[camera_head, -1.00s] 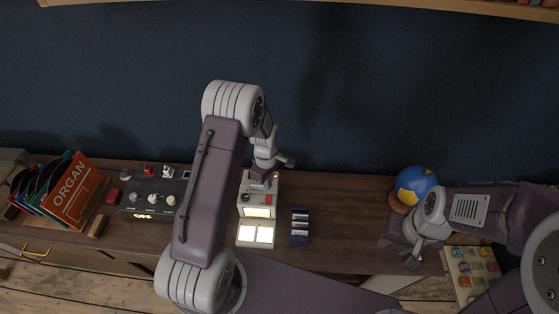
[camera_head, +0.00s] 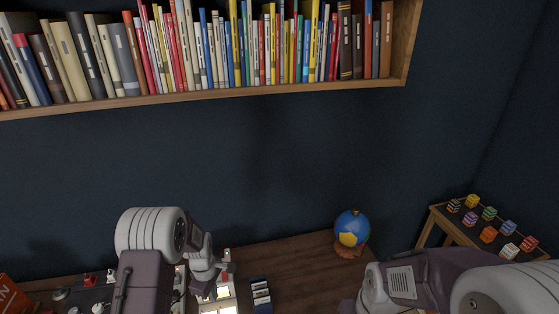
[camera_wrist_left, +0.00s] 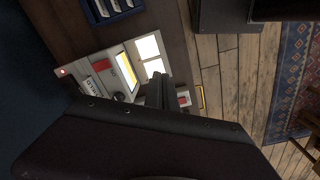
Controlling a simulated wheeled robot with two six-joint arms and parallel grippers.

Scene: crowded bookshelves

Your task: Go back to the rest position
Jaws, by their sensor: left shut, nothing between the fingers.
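My left gripper (camera_head: 222,270) is low in the middle of the head view, over the pale device with lit panels (camera_head: 222,292) on the wooden desk. In the left wrist view its dark fingers (camera_wrist_left: 158,90) are together with nothing between them, in front of the same device (camera_wrist_left: 120,75). I cannot tell whether they touch it. My right gripper (camera_head: 350,304) shows only in part at the bottom edge of the head view, over the desk; its jaws are not clear.
A blue globe (camera_head: 352,228) stands at the back of the desk (camera_head: 300,262). A dark battery tray (camera_head: 261,294) lies right of the device. A small table (camera_head: 440,222) with coloured blocks is at the right. A wall shelf (camera_head: 180,101) of books runs above. The wall between is clear.

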